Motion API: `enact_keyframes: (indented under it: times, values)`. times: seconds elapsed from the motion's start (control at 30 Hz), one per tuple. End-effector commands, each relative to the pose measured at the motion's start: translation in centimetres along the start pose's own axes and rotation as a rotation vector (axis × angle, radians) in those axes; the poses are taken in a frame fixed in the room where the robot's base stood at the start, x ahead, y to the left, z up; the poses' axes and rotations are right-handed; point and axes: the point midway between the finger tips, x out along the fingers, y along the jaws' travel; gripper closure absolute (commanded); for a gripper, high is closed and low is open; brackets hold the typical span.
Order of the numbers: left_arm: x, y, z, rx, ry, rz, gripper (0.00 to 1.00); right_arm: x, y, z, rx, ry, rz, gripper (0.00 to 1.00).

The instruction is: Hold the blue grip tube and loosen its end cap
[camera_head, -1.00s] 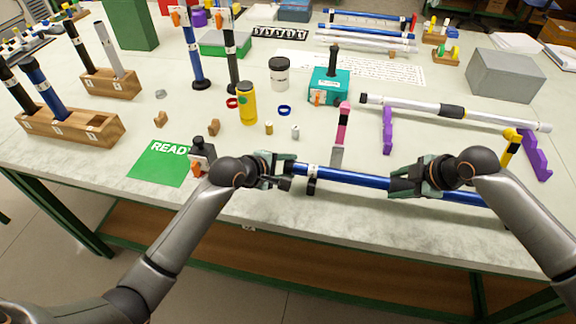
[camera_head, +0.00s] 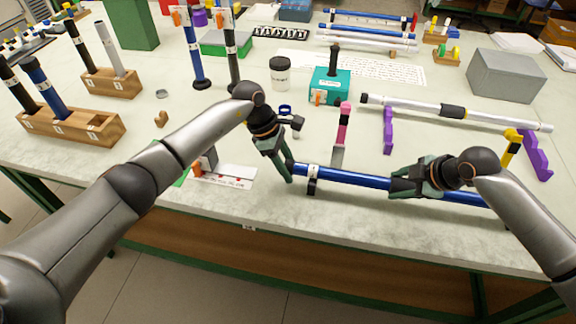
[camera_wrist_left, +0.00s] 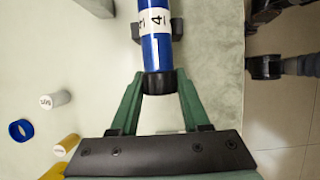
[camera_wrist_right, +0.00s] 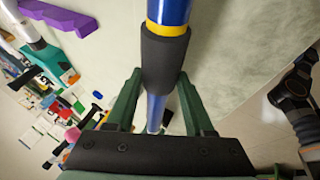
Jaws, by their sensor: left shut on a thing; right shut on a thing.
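The blue grip tube (camera_head: 350,177) lies level near the front edge of the table, resting in a black support (camera_head: 312,183) near its left end. Its black end cap (camera_wrist_left: 159,83) is at the tube's left end in the left wrist view, beside a white label with a 4. My left gripper (camera_head: 288,170) is shut on the end cap, with a green finger on each side. My right gripper (camera_head: 395,184) is shut on the tube at its black sleeve (camera_wrist_right: 164,58). The head view largely hides the end cap behind my left gripper.
A pink-topped stand (camera_head: 342,130) stands just behind the tube. A white tube (camera_head: 405,105) lies on purple supports (camera_head: 388,132) further back. A teal box (camera_head: 330,87) and a white jar (camera_head: 280,75) stand behind my left gripper. Wooden racks (camera_head: 75,128) are at left.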

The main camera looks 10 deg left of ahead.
Motion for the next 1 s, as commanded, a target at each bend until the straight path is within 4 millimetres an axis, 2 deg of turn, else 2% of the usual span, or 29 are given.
enact_keyframes:
  times: [0.4, 0.97, 1.0]
  values:
    - [0.04, 0.01, -0.07, -0.054, 0.004, -0.127, 1.0, -0.08, 0.11, -0.16, -0.003, 0.004, 0.003, 1.0]
    - [-0.06, -0.02, 0.02, -0.06, 0.0, -0.145, 1.0, -0.06, 0.1, -0.1, -0.001, 0.002, 0.003, 1.0]
    - [-0.06, -0.02, 0.03, -0.06, 0.0, -0.145, 0.52, -0.06, 0.1, -0.09, -0.001, 0.002, 0.003, 1.0]
